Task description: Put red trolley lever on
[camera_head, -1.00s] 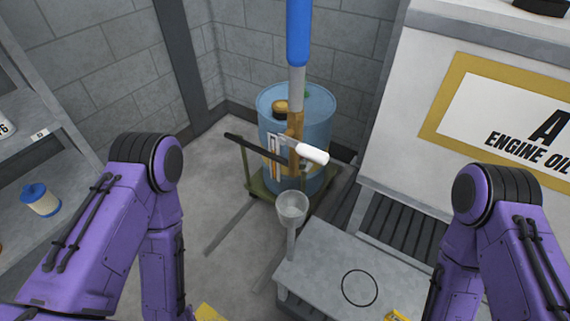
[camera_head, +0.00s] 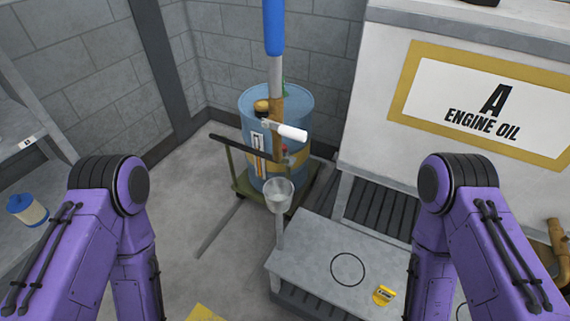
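A blue drum (camera_head: 298,106) stands on a low olive-green trolley (camera_head: 243,187) in the back corner. The trolley has a dark push bar (camera_head: 232,146) on its left side. A small red part (camera_head: 284,149) shows on the front of the drum, below a white-ended handle (camera_head: 292,132). It is too small to tell whether it is the red lever or how it is set. Both my purple arms show at the sides, but both grippers are out of the picture.
A grey bench (camera_head: 316,262) with a marked circle and a yellow tag (camera_head: 384,294) stands in front. A clear funnel (camera_head: 278,196) stands at its left corner. An engine oil cabinet (camera_head: 372,135) is at right, a shelf (camera_head: 28,146) at left. Floor left of the trolley is clear.

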